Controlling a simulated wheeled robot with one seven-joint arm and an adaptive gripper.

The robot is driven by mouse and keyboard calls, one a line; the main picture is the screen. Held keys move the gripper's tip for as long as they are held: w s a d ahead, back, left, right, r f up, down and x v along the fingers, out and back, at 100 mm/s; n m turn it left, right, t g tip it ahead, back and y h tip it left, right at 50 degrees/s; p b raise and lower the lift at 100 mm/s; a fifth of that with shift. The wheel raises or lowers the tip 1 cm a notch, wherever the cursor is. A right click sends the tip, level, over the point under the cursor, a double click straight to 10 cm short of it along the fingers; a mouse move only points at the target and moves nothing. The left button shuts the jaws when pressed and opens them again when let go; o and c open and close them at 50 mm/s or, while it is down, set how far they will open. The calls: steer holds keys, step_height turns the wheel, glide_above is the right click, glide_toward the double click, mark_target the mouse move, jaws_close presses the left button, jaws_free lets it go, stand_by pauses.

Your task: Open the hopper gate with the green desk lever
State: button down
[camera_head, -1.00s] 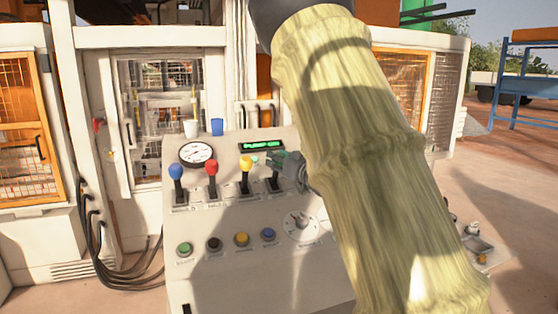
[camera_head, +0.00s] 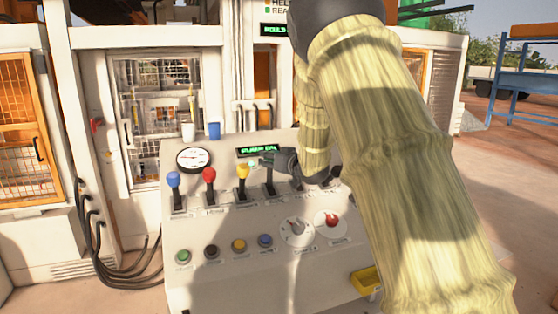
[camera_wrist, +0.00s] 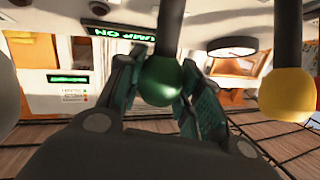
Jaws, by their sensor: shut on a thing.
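The green lever's ball knob (camera_wrist: 163,83) sits between the two fingers of my gripper (camera_wrist: 160,92) in the wrist view, and the fingers are shut on it. In the head view my gripper (camera_head: 262,161) is at the top of the dark lever shaft (camera_head: 269,184), and the fingers mostly hide the knob. This lever stands right of the yellow lever (camera_head: 243,172) on the sloped desk (camera_head: 210,228). The yellow knob also shows in the wrist view (camera_wrist: 285,95). The hopper gate cannot be made out.
A red lever (camera_head: 209,175) and a blue lever (camera_head: 173,180) stand further left. A gauge (camera_head: 194,159) and a green-lit display (camera_head: 258,150) are behind the levers. Buttons and dials line the desk's front.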

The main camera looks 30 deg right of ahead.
steer(key=shift+w+r, duration=0.2)
steer(key=shift+r, duration=0.1)
steer(key=c, duration=1)
jaws_free()
steer(key=shift+w+d+f, duration=0.1)
steer(key=shift+o, duration=0.2)
steer(key=shift+s, duration=0.2)
steer(key=s+d+r, duration=0.1)
steer(key=s, duration=1)
steer(key=shift+s+d+r, duration=0.15)
steer(key=shift+s+r, duration=0.05)
steer(key=shift+s, duration=0.1)
stand_by(1.4)
